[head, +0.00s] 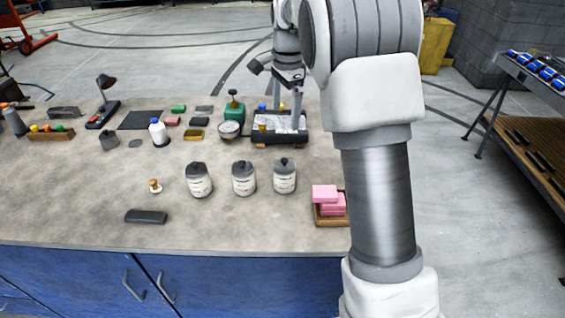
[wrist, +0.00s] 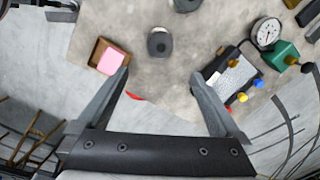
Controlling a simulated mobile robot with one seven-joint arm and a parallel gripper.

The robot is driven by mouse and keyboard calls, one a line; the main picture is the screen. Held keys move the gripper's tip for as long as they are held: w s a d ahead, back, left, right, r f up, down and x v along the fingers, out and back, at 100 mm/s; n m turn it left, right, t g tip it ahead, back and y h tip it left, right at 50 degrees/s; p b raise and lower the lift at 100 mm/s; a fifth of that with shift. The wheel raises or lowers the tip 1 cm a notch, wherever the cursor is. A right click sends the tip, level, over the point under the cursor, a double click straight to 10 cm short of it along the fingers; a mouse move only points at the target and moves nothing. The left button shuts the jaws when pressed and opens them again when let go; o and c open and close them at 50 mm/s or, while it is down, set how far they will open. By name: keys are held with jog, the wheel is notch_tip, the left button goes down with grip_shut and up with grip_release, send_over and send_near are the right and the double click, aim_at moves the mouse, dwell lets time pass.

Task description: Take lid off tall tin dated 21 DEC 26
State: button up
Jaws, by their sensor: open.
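Three pale tins with dark lids and printed labels stand upright in a row on the bench: the left tin (head: 200,184), the middle tin (head: 243,182) and the right tin (head: 284,180). Their labels are too small to read, so I cannot tell which bears 21 DEC 26. In the wrist view, the right tin (wrist: 159,43) shows from above, beyond my fingertips, and another tin (wrist: 186,4) is cut by the top edge. My gripper (wrist: 160,76) is open and empty, with nothing between its fingers, above the bench and apart from the tins.
A wooden tray (head: 318,218) with pink blocks sits right of the tins. A dark block (head: 146,216) and a small wooden-knobbed item (head: 155,186) lie left. A gauge (head: 229,128) and a dark-framed tray (head: 265,138) stand behind. The bench between the tins and back items is clear.

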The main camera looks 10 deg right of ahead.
send_over(285, 160)
jog(key=f, duration=1.2)
jog(key=shift+s+a+p, duration=0.2)
jog(key=shift+s+p, duration=0.05)
jog(key=shift+p, duration=0.1)
jog(key=shift+w+d+f+p, duration=0.15)
jog(key=shift+f+p, duration=0.1)
jog(key=shift+f, duration=1.1)
jog(key=shift+w+d+f+p, duration=0.1)
jog(key=shift+f+p, duration=0.1)
jog(key=shift+f, duration=1.1)
jog(key=c, duration=1.3)
jog(key=shift+r, duration=0.1)
